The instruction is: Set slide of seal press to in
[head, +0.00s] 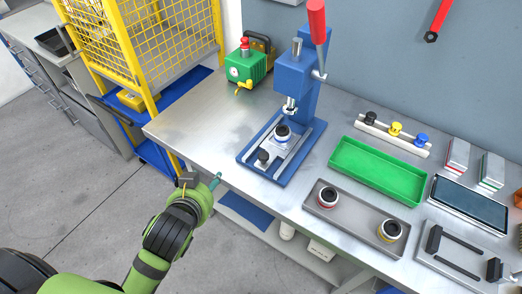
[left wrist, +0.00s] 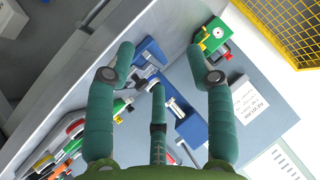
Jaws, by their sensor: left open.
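The blue seal press (head: 311,75) stands on the bench with its red-handled lever raised. Its slide (head: 270,147) lies on the blue base, with a black knob (head: 263,157) at the near end and a dark-topped round part (head: 282,131) on it. The round part sits forward of and below the ram; I cannot tell the exact gap. My left gripper (head: 214,182) is open and empty at the bench's front edge, left of the press and apart from it. In the left wrist view the press (left wrist: 150,52) shows between the spread fingers (left wrist: 163,68). My right gripper is not in view.
A green pump (head: 246,68) stands left of the press. A green tray (head: 377,170) and a grey tray (head: 356,221) with two round parts lie to its right. A yellow cage (head: 140,40) is at the left.

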